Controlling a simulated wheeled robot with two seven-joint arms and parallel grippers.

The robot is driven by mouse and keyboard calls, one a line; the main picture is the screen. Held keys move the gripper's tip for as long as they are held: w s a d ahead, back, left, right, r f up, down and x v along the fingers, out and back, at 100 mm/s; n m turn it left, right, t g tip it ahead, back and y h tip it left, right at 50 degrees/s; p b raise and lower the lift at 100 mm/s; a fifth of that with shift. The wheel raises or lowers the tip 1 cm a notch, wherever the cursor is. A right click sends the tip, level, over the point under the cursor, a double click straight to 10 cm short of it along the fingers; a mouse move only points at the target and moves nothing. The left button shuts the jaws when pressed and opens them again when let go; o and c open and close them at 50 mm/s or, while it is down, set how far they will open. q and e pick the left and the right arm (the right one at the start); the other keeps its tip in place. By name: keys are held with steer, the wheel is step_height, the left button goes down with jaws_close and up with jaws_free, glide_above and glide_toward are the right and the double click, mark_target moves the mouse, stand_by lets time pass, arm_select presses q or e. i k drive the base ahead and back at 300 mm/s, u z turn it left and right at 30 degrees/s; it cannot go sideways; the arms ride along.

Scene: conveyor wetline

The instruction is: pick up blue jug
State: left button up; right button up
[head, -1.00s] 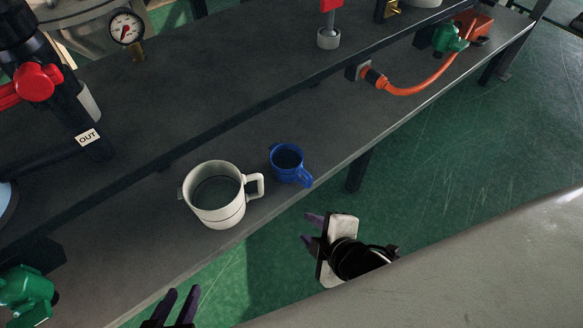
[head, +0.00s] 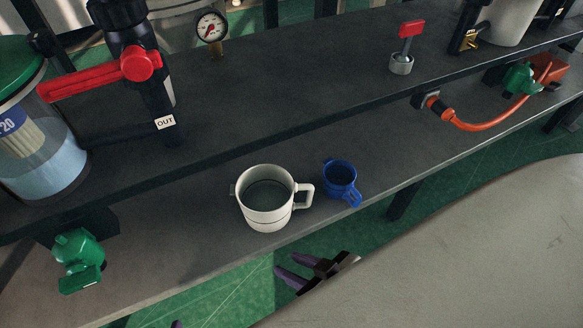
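The blue jug (head: 341,176) stands upright on the lower grey shelf, near its front edge, with its handle toward the lower right. A larger white jug (head: 266,212) stands just left of it, its handle pointing at the blue jug. My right gripper (head: 284,264) is below and in front of the shelf edge, apart from both jugs. Its two purple fingers are spread with nothing between them. Only a small purple tip of my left gripper (head: 176,324) shows at the bottom edge, so its opening is hidden.
A green valve (head: 80,258) is at the lower left of the shelf. An orange hose (head: 480,124) runs along the shelf at the right. The raised ledge (head: 290,95) behind carries a red-handled valve (head: 140,64) and a gauge (head: 211,26).

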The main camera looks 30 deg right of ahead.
mark_target(339, 176)
steer(key=u, duration=0.95)
steer(key=k, duration=0.95)
steer(key=z, duration=1.2)
steer(key=i, duration=0.5)
steer(key=u, duration=0.05)
